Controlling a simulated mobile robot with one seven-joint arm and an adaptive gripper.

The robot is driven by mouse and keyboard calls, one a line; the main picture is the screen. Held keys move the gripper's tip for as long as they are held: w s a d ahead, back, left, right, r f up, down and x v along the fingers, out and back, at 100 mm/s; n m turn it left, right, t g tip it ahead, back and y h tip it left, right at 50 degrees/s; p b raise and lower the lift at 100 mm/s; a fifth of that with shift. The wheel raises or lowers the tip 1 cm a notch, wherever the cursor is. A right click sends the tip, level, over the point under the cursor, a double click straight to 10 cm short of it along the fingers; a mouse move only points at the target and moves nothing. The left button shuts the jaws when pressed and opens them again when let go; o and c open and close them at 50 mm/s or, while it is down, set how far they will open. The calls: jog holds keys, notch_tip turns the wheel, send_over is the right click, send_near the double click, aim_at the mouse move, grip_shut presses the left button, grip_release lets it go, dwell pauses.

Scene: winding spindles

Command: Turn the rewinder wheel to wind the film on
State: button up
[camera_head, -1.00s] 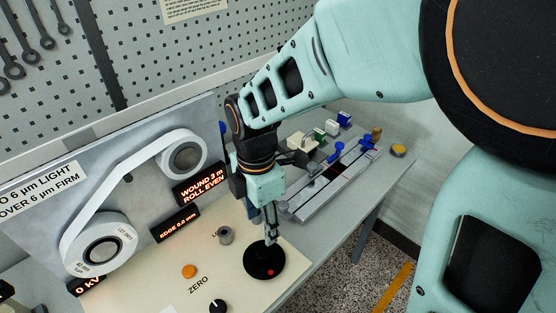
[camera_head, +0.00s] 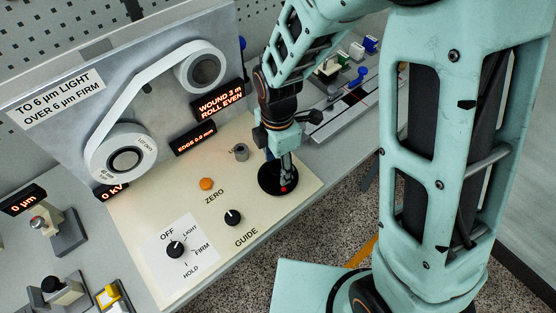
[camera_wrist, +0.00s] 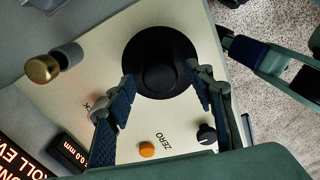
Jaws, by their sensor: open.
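The rewinder wheel (camera_head: 268,181) is a black disc with a red dot near its front edge, set on the cream panel. In the wrist view the wheel (camera_wrist: 145,52) shows a raised round hub. My gripper (camera_head: 285,178) points down over the wheel. In the wrist view my gripper (camera_wrist: 162,82) is open, one finger on each side near the wheel's lower rim; I cannot tell whether they touch it. White film runs from the lower reel (camera_head: 122,158) up to the upper roll (camera_head: 203,68). The display (camera_head: 219,102) reads WOUND 3 m, ROLL EVEN.
On the panel are an orange ZERO button (camera_head: 206,184), a GUIDE knob (camera_head: 233,217), an OFF/LIGHT/FIRM/HOLD selector (camera_head: 175,249) and a small metal post (camera_head: 241,152). The edge display (camera_head: 194,138) reads 0.0 mm. A slotted fixture (camera_head: 350,105) stands behind my gripper.

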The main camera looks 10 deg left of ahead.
jog(key=c, duration=1.2)
jog(key=shift+o, duration=0.2)
jog(key=shift+m, duration=0.3)
jog(key=m+b, duration=0.2)
jog(key=m, duration=0.2)
jog(key=shift+m, duration=0.3)
jog(key=m+b, duration=0.1)
jog(key=m, duration=0.3)
jog(key=shift+w+m+b, duration=0.1)
jog(key=shift+m+b, duration=0.2)
jog(key=m+b, duration=0.1)
jog(key=m, duration=0.4)
jog(key=shift+b, duration=0.4)
jog(key=shift+m+b, duration=0.65)
jog(key=shift+m, duration=1.85)
